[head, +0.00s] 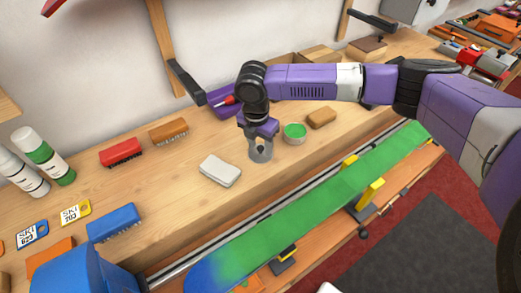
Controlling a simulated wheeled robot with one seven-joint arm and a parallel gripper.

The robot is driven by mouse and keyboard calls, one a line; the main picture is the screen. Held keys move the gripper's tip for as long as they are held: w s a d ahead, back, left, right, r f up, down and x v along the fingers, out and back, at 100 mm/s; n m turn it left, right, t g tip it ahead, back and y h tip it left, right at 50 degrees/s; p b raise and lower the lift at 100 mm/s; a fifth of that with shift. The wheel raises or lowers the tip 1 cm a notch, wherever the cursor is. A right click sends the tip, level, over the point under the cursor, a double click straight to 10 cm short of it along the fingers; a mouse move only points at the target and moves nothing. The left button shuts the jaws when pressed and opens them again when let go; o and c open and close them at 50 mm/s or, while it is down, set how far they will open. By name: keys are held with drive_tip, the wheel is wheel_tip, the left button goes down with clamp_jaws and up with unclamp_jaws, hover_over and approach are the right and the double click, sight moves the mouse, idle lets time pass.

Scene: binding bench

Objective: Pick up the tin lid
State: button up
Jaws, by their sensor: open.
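A round silver-grey piece (261,157), which looks like the tin lid, is on the wooden bench directly below my gripper. My gripper (261,148) points down over it with the jaws open, partly covering it. I cannot tell whether the fingers touch it. A small round tin (295,131) with green contents stands uncovered just to the right of my gripper.
A pale grey block (220,170) lies left of my gripper, and a brown block (321,117) lies right of the tin. Red (121,152) and brown (169,131) brushes sit further left. A purple bin (222,99) stands behind.

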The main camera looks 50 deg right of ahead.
clamp_jaws()
idle(0.4)
